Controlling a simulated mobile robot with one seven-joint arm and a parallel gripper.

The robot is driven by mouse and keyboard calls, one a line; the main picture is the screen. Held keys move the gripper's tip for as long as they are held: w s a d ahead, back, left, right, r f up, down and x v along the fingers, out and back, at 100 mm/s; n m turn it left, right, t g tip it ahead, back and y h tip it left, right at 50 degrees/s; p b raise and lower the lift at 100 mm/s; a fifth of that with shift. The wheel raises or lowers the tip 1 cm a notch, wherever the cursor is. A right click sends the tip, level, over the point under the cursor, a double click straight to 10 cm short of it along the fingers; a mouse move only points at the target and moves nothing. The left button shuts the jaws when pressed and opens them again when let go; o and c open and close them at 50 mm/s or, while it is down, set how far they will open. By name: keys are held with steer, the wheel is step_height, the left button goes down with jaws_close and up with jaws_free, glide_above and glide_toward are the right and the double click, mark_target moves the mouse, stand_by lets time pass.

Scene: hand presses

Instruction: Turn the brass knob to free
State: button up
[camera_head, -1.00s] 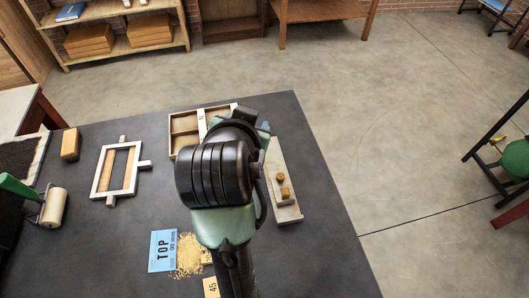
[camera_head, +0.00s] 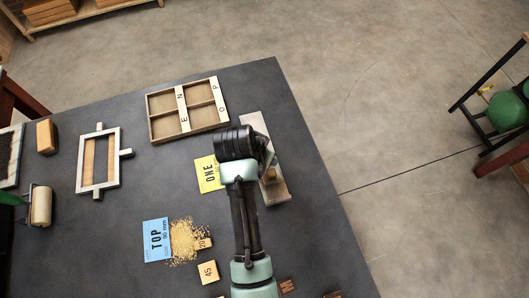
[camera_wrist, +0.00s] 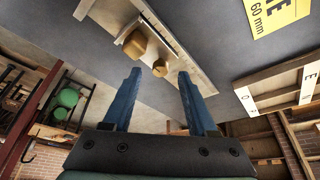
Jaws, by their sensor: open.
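A pale board (camera_head: 277,191) lies near the right edge of the dark table, partly hidden by my arm in the head view. In the wrist view the board (camera_wrist: 185,60) carries two brass-coloured pieces, a larger blocky one (camera_wrist: 134,43) and a smaller knob (camera_wrist: 160,68). I cannot tell for sure which is the task's knob. My gripper (camera_wrist: 159,76) is open, its blue fingers apart and empty. The smaller knob shows between the fingertips in the picture, beyond them; contact is not seen. In the head view my wrist hides most of the fingers.
A white frame (camera_head: 82,166) and a roller (camera_head: 41,206) are farther left.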

steer(key=shift+x, duration=1)
steer(key=shift+w, duration=0.1)
jaws_close()
